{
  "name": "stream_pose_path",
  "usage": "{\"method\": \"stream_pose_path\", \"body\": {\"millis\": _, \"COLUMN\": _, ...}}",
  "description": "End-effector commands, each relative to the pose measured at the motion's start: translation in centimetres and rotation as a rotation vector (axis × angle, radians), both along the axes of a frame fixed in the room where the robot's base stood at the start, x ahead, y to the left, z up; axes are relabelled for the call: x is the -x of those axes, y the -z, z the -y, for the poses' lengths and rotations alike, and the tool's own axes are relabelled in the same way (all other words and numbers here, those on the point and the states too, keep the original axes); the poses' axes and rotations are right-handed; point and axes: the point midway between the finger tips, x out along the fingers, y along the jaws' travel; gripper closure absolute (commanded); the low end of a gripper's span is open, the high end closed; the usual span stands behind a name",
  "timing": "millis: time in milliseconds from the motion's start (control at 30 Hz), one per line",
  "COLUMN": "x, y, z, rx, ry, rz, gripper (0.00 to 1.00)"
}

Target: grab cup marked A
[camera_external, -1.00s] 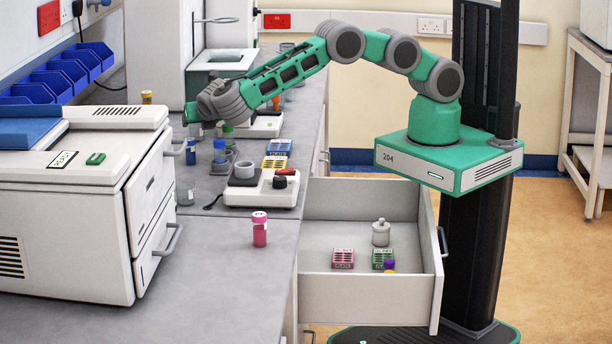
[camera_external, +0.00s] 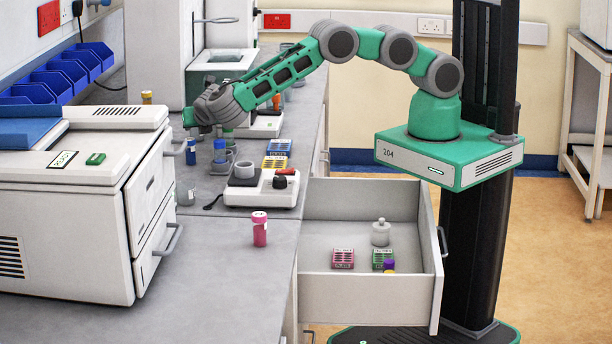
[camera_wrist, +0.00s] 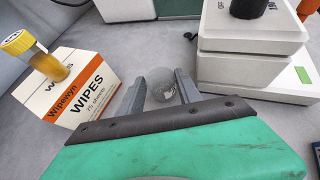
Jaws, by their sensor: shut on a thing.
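In the wrist view a small clear grey cup (camera_wrist: 163,84) is between the two grey fingers of my gripper (camera_wrist: 160,88). The gripper is shut on it. A faint mark shows on the cup, but I cannot read a letter. In the external view my gripper (camera_external: 190,117) is low over the far part of the bench, and the held cup cannot be made out there.
A Wipewyn wipes box (camera_wrist: 85,88) with a yellow-lidded jar (camera_wrist: 35,55) is left of the fingers. A white device (camera_wrist: 250,55) is on the right.

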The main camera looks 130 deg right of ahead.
Motion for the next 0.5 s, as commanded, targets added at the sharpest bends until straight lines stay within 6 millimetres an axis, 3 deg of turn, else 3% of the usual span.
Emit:
{"method": "stream_pose_path", "body": {"millis": 267, "x": 0.0, "y": 0.0, "z": 0.0, "rx": 0.0, "ry": 0.0, "rz": 0.0, "gripper": 0.96}}
{"method": "stream_pose_path", "body": {"millis": 500, "x": -0.02, "y": -0.2, "z": 0.0, "rx": 0.0, "ry": 0.0, "rz": 0.001, "gripper": 0.97}}
